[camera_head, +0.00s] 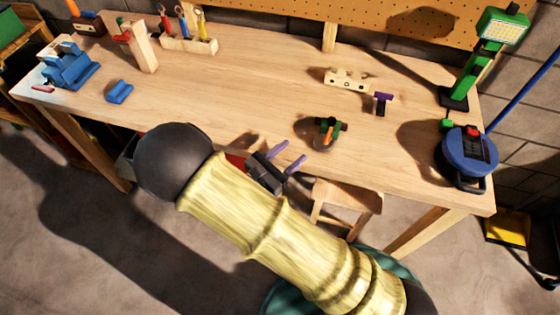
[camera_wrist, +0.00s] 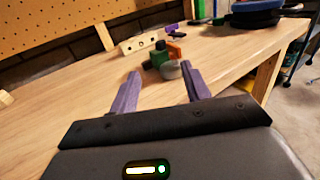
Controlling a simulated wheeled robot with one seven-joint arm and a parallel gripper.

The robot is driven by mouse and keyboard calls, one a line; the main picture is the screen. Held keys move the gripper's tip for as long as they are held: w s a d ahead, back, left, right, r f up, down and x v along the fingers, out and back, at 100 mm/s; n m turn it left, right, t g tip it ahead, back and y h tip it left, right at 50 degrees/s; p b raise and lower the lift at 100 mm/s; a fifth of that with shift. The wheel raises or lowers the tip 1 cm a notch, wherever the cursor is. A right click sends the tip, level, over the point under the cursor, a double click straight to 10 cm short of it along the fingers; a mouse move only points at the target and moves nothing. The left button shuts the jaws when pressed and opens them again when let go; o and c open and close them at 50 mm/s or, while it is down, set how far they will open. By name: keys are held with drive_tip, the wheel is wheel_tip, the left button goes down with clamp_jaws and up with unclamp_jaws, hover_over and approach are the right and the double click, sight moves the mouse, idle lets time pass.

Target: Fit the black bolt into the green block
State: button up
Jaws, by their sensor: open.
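A small cluster stands on the workbench near its front edge. It has a green block (camera_head: 322,130), an orange part (camera_head: 329,131) and black parts (camera_head: 343,126) at its sides. In the wrist view the green block (camera_wrist: 157,61) has black pieces (camera_wrist: 160,45) at its top and left side, and a grey round part (camera_wrist: 171,71) in front. I cannot tell whether one of the black pieces is the bolt, or how it sits with the block. My gripper (camera_head: 293,151) is open and empty, its purple fingers pointing at the cluster from a short distance (camera_wrist: 160,74).
A wooden block with holes (camera_head: 346,79) and a purple-and-black piece (camera_head: 383,101) lie behind the cluster. A blue reel (camera_head: 468,155) and a green lamp (camera_head: 470,75) stand at the right. A stool (camera_head: 345,198) is under the front edge.

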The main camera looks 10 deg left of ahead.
drive_tip(key=v, duration=0.2)
drive_tip(key=shift+s+a+r, duration=0.2)
drive_tip(key=shift+s+r, duration=0.05)
idle(0.3)
drive_tip(key=shift+d, duration=0.1)
idle(0.5)
